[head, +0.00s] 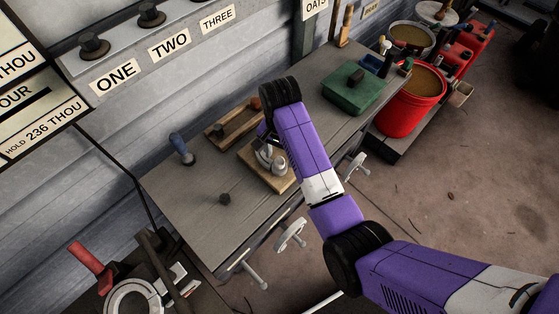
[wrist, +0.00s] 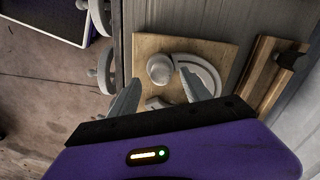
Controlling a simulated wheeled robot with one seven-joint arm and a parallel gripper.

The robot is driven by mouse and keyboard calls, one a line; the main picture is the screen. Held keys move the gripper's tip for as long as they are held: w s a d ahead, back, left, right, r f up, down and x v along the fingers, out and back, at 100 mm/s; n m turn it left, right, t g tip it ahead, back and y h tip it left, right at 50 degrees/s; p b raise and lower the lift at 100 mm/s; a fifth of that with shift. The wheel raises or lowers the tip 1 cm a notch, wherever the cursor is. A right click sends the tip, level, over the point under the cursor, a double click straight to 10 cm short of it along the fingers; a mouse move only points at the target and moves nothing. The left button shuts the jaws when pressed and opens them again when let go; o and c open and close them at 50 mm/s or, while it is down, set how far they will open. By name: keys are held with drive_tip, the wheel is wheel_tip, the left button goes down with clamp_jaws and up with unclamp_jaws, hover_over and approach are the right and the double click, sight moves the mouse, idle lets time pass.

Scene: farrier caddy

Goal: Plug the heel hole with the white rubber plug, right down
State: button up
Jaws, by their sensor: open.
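A pale, rounded plug-like piece (wrist: 159,67) stands on a wooden board (wrist: 147,42) in the wrist view, beside a grey curved shoe-like plate (wrist: 203,66). It looks like the white plug; I cannot tell whether it sits in a hole. The heel hole itself is not visible. My gripper (wrist: 160,77) is open, its two fingers apart over the board, with the pale piece between and just beyond the tips. In the head view the board (head: 283,184) and grey metal plate (head: 265,162) show, partly covered by my arm, which hides most of the gripper.
A wooden tray (head: 216,136) lies behind the board, also in the wrist view (wrist: 265,78). A green box (head: 350,93) and red bucket (head: 405,105) are farther right. White handwheels (head: 290,235) line the front.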

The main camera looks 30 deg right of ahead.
sight(279, 160)
drive_tip(key=shift+a+f, duration=0.1)
drive_tip(key=shift+f, duration=1.4)
drive_tip(key=shift+c, duration=0.3)
clamp_jaws()
drive_tip(key=shift+r, duration=0.2)
